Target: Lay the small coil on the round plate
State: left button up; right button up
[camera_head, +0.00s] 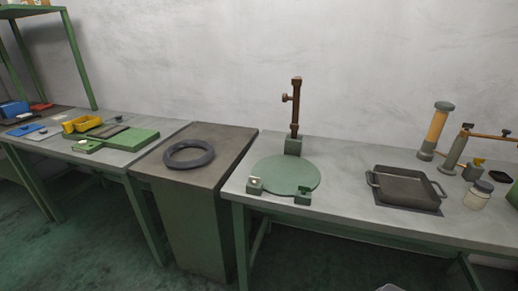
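A dark grey ring-shaped coil (172,161) lies flat on a brown-topped cabinet left of the middle. It is the only coil I can make out. The round plate (287,175) is a flat green disc on the grey table to the right of the cabinet. Its top is bare in the middle, and the coil is apart from it. Neither of my grippers is in view.
A dark tray (405,187), a jar (478,195) and an orange cylinder (436,128) are right. A green board (130,139) lies left.

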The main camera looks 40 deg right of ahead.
aim_at(286, 173)
jog(key=z, duration=0.8)
